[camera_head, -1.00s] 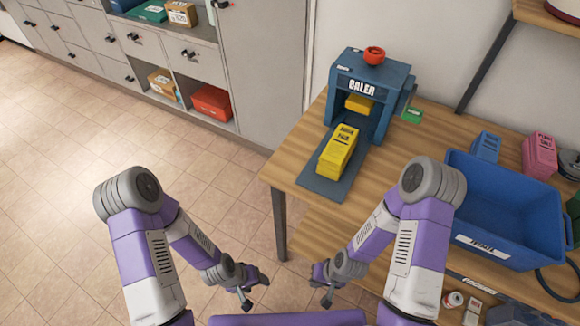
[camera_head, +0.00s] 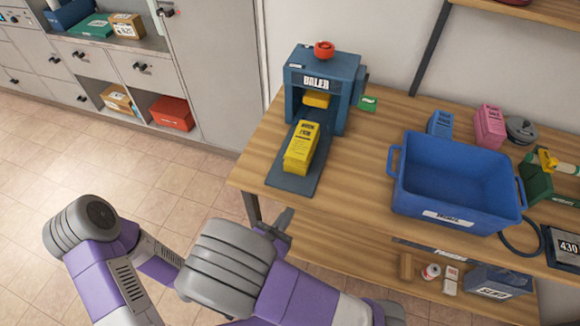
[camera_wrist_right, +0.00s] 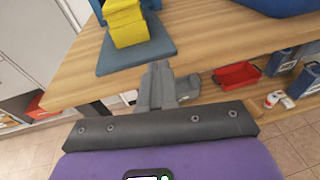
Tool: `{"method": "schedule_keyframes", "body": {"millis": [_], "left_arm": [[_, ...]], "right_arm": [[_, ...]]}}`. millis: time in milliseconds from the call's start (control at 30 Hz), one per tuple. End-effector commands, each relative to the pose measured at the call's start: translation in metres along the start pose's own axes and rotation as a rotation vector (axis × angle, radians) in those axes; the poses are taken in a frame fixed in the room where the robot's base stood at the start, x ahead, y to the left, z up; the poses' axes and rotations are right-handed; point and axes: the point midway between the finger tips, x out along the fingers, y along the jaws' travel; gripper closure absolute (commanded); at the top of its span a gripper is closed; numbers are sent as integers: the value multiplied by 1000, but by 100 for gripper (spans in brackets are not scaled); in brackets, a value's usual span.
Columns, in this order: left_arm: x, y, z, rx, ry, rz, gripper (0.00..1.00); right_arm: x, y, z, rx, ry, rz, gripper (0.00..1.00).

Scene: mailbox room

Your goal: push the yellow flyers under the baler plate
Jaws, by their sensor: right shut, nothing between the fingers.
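The yellow flyers (camera_head: 301,148) are a labelled stack on the dark base strip (camera_head: 292,184) in front of the blue baler (camera_head: 347,78). A yellow piece (camera_head: 317,99) shows inside the baler's opening, above and behind the stack; I cannot tell if it is the plate. My right gripper (camera_head: 286,219) is shut and empty, low by the table's front edge and apart from the flyers. In the right wrist view its fingertips (camera_wrist_right: 160,72) point toward the strip, with the yellow stack (camera_wrist_right: 127,24) beyond. My left gripper is hidden behind my right arm.
A blue tub (camera_head: 458,180) stands on the table right of the baler. A lower shelf (camera_head: 365,262) lies under the tabletop. Bare wood lies between strip and tub.

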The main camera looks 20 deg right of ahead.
Motion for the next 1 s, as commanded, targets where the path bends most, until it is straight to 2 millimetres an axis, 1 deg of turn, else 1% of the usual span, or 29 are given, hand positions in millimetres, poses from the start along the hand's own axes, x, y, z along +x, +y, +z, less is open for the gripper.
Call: {"method": "schedule_keyframes", "body": {"millis": [33,100,167,267,367,700,800,900,1000], "left_arm": [[0,0,0,0,0,0,0],[0,0,0,0,0,0,0],[0,0,0,0,0,0,0],[1,0,0,0,0,0,0],[4,-1,0,0,0,0,0],[15,-6,-1,0,0,0,0],[18,-7,-1,0,0,0,0],[21,-8,-1,0,0,0,0],[23,-8,-1,0,0,0,0]], "right_arm": [[-8,13,12,-8,-57,64,100],[-17,25,25,-16,-114,123,100],[-20,31,30,-19,-142,153,100],[-17,35,35,-20,-160,168,100],[-3,36,36,-20,-159,165,100],[67,48,46,-18,-156,162,100],[85,51,48,-19,-156,163,100],[98,53,51,-19,-157,165,100],[107,55,53,-19,-155,164,100]]}}
